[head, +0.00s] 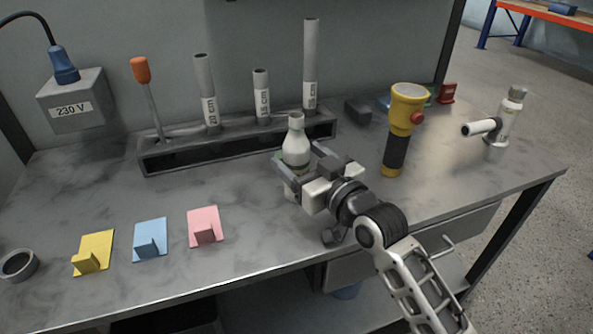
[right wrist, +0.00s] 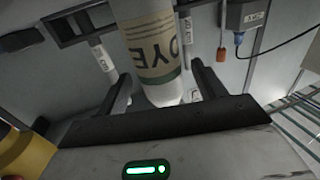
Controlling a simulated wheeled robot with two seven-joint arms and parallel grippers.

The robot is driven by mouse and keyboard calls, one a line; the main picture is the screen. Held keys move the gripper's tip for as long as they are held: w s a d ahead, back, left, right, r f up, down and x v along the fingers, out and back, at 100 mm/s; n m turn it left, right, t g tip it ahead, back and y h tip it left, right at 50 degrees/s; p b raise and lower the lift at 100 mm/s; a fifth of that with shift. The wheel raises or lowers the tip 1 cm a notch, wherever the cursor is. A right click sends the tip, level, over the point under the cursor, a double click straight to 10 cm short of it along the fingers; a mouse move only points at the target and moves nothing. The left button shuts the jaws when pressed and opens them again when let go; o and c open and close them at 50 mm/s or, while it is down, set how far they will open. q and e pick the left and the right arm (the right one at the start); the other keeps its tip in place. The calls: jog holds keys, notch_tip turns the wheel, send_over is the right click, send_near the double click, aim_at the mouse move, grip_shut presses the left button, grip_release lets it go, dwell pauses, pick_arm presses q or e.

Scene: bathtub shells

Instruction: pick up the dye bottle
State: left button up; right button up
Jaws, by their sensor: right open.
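The dye bottle (head: 296,148) is a white bottle with a narrow grey neck, upright on the grey workbench in front of the tube rack. My right gripper (head: 301,164) is open, with its two fingers either side of the bottle's body. In the right wrist view the bottle (right wrist: 152,45) shows a brown label reading DYE, upside down. It stands between the open fingers (right wrist: 163,85), with gaps visible on both sides. The bottle's lower part is hidden behind my gripper in the head view. My left gripper is not in view.
The dark rack (head: 165,159) with grey tubes and an orange-handled screwdriver (head: 141,70) stands behind the bottle. Yellow, blue and pink holders (head: 204,227) lie front left.

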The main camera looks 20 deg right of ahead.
jog(key=x, duration=0.3)
jog(key=shift+w+a, duration=0.15)
jog(key=shift+w, duration=0.15)
jog(key=c, duration=1.1)
jog(key=shift+c, duration=0.2)
